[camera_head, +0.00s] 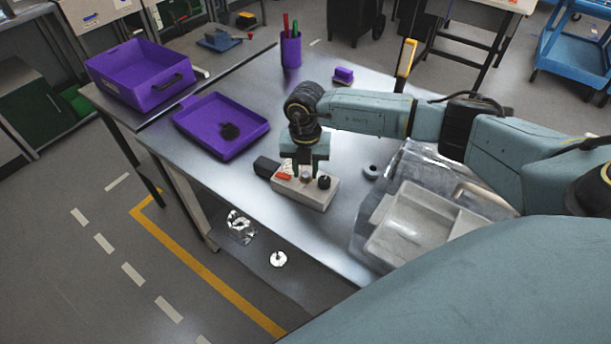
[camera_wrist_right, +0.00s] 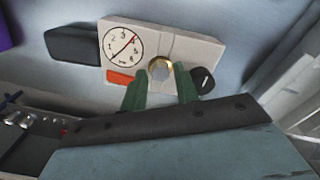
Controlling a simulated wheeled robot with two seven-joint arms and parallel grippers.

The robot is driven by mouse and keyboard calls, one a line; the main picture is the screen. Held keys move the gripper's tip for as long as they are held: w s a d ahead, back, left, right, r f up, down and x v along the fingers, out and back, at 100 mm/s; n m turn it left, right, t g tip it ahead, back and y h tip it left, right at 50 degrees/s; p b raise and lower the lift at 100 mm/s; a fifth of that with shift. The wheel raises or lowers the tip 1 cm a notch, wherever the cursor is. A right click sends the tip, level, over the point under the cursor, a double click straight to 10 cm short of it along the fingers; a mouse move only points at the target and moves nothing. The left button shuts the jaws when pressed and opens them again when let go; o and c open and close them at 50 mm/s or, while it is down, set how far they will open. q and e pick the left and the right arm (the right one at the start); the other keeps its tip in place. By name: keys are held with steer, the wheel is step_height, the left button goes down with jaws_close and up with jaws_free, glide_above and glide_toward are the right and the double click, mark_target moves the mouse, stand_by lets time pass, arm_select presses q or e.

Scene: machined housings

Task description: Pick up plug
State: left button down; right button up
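A beige box-shaped housing (camera_head: 318,194) lies on the metal table. In the right wrist view the housing (camera_wrist_right: 190,50) shows a printed dial, an orange patch and a black knob (camera_wrist_right: 203,80). A round greyish piece with a brass-coloured rim, seemingly the plug (camera_wrist_right: 160,68), sits on the housing between dial and knob. My right gripper (camera_head: 306,172) points down over the housing. Its green fingers (camera_wrist_right: 160,80) stand apart on either side of the plug, and I see no clear grip on it. My left gripper is not in view.
A black block (camera_head: 266,166) adjoins the housing's left end. A purple tray (camera_head: 205,142) with a dark item is to the left. A transparent container with a grey tray (camera_head: 410,225) is to the right. A dark ring (camera_head: 371,172) lies between. The table's front edge is close.

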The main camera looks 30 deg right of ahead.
steer(key=shift+f, duration=0.4)
steer(key=shift+c, duration=0.4)
jaws_close()
